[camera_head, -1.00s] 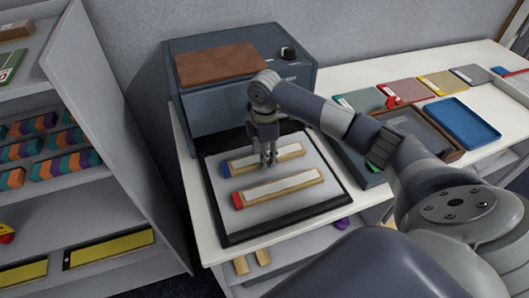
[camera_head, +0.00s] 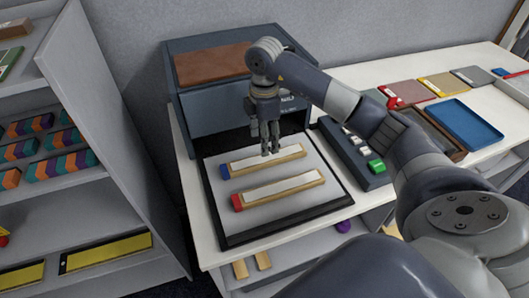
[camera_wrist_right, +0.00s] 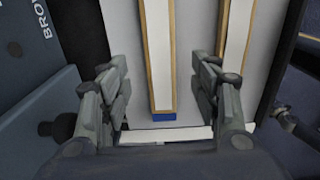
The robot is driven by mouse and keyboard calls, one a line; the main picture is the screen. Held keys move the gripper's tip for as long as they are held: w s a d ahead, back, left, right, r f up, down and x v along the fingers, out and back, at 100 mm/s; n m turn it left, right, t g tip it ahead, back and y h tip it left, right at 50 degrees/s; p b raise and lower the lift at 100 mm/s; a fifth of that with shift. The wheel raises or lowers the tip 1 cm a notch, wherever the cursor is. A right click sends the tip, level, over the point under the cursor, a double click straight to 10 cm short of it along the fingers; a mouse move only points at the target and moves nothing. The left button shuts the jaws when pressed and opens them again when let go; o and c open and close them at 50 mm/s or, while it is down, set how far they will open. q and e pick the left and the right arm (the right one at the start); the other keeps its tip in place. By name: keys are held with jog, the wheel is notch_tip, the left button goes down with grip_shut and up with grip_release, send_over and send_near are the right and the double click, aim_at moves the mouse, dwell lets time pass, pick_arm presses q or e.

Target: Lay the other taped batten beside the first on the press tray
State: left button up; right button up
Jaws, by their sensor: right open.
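Two wooden battens with white tape lie side by side on the press tray (camera_head: 290,224), with a gap between them and roughly parallel. The farther batten has a blue end (camera_head: 243,166). The nearer batten has a red end (camera_head: 280,189). My right gripper (camera_head: 270,150) is open and empty above the blue-ended batten. In the right wrist view, my right gripper (camera_wrist_right: 162,85) has its fingers apart on either side of the blue-ended batten (camera_wrist_right: 159,60) below. The other batten (camera_wrist_right: 236,40) lies to the right of it there. My left gripper is not in view.
The blue-grey press (camera_head: 210,125) with a brown top stands behind the tray. A dark keypad box (camera_head: 345,150) with a green key stands right of the tray. A blue tray (camera_head: 462,122) and several coloured plates lie farther right. A shelf unit (camera_head: 120,130) stands at left.

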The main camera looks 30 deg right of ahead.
notch_tip(320, 180, up, 5)
jog(key=shift+f+b, duration=0.1)
jog(key=shift+b, duration=0.25)
dwell(0.4)
